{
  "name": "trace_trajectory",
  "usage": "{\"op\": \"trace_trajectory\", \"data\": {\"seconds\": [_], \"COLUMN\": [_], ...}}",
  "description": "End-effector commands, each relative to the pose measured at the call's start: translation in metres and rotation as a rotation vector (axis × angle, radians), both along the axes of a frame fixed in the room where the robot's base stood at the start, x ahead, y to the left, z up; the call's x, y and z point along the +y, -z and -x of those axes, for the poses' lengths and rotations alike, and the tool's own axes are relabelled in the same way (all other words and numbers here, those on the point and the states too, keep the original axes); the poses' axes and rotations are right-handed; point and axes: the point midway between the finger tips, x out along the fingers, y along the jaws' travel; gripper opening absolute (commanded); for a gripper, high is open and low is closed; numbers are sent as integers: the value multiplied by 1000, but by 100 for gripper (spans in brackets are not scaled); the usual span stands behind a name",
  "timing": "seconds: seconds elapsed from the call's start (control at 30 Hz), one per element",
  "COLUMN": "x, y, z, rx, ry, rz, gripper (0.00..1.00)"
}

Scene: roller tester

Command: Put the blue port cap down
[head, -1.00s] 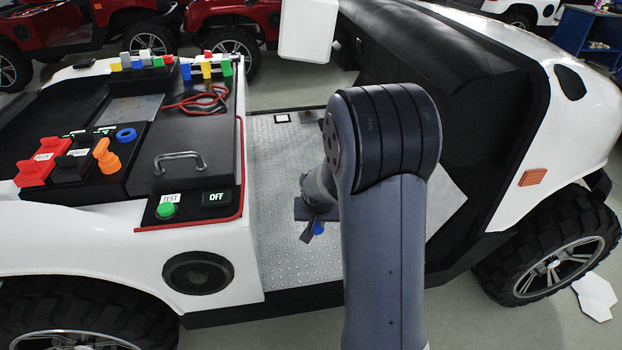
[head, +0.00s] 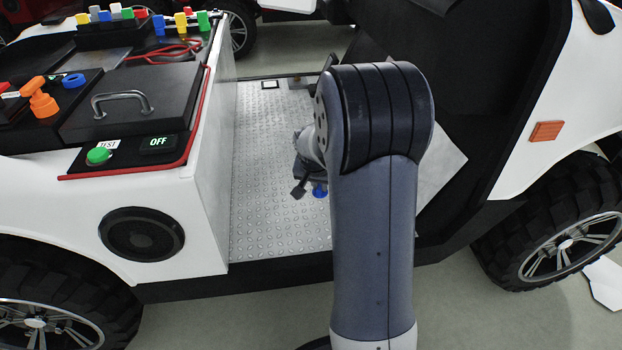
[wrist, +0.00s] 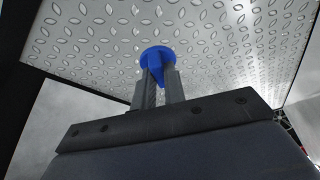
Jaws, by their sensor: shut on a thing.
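The blue port cap (head: 320,191) is held in my gripper (head: 310,190), over the diamond-plate metal floor (head: 262,205) of the white vehicle. In the wrist view the blue cap (wrist: 157,58) shows as a round disc at the tips of both fingers of my gripper (wrist: 157,78), which are shut on it. The patterned metal floor (wrist: 225,40) lies beyond the cap. I cannot tell whether the cap touches the floor. My arm hides part of the floor in the head view.
A black console with a handle (head: 125,98), a green TEST button (head: 98,155) and an OFF display (head: 158,143) stands left of the floor. An orange valve (head: 40,100) and a blue ring (head: 73,80) sit on it. A white sheet (head: 440,180) lies right of my arm.

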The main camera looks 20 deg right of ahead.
Motion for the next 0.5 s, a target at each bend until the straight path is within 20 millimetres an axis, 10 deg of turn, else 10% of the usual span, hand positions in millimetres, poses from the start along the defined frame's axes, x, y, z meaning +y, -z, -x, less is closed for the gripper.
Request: {"op": "trace_trajectory", "data": {"seconds": [0.5], "x": [0], "y": [79], "z": [0], "rx": [1], "ry": [-2], "rz": [-1], "gripper": [0]}}
